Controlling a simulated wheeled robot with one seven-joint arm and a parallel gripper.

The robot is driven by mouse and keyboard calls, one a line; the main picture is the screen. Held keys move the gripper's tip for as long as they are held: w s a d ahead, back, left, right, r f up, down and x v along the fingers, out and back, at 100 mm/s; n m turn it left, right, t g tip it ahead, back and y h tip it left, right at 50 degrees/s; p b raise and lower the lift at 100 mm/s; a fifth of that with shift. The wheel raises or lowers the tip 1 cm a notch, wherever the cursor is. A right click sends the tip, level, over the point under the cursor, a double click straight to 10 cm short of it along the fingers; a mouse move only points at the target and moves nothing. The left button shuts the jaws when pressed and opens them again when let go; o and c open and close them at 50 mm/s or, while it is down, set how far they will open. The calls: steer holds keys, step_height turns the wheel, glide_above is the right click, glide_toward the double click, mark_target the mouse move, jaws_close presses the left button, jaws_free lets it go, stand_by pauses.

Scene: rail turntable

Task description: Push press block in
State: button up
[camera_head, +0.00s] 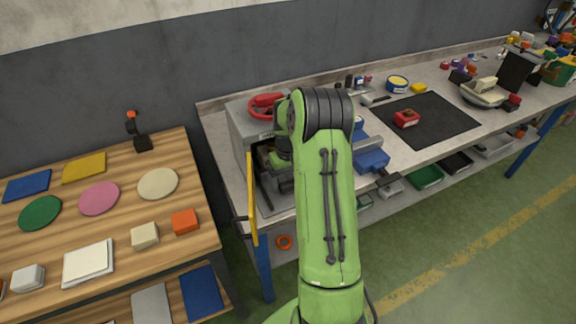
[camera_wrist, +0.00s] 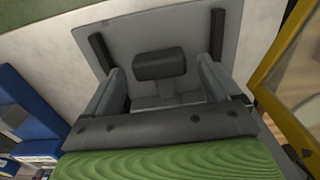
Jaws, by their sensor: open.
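The press is a grey box-shaped machine (camera_head: 243,122) with a red handwheel (camera_head: 267,105) on top, at the left end of the grey bench. Its yellow-framed door (camera_head: 252,198) stands open at the left front, and the frame (camera_wrist: 275,100) also shows at the right of the wrist view. In the wrist view a dark block (camera_wrist: 158,64), seemingly the press block, stands over a grey plate (camera_wrist: 150,22). My gripper (camera_wrist: 158,45) is open, with one finger on each side of the block and visible gaps. In the head view my arm mostly hides the gripper at the machine's opening.
A blue vice-like tool (camera_head: 371,160) is on the bench right of my arm. Beyond it lie a black mat (camera_head: 440,122) with a red block (camera_head: 406,118). A wooden table (camera_head: 120,187) with coloured shapes stands at left, and open floor lies at lower right.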

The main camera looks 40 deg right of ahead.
step_height(320, 180, up, 14)
steer(key=p, duration=0.1)
steer(key=shift+r, duration=0.25)
steer(key=s+a+r+n+t, duration=0.1)
steer(key=s+a+r, duration=0.25)
steer(key=a, duration=0.25)
steer(key=s+a+r+t+h, duration=0.1)
steer(key=s+a+r, duration=0.1)
steer(key=a+r, duration=0.25)
steer(key=s+a+r+n+t, duration=0.1)
steer(key=s+a+r, duration=0.25)
steer(key=a, duration=0.25)
steer(key=s+a+f+n+t+y, duration=0.1)
steer(key=s+a+t, duration=0.1)
steer(key=s+a, duration=0.6)
steer(key=s, duration=0.4)
steer(key=shift+s+a+f+t, duration=0.2)
steer(key=shift+f+t, duration=0.1)
steer(key=shift+f, duration=0.1)
steer(key=shift+w, duration=0.1)
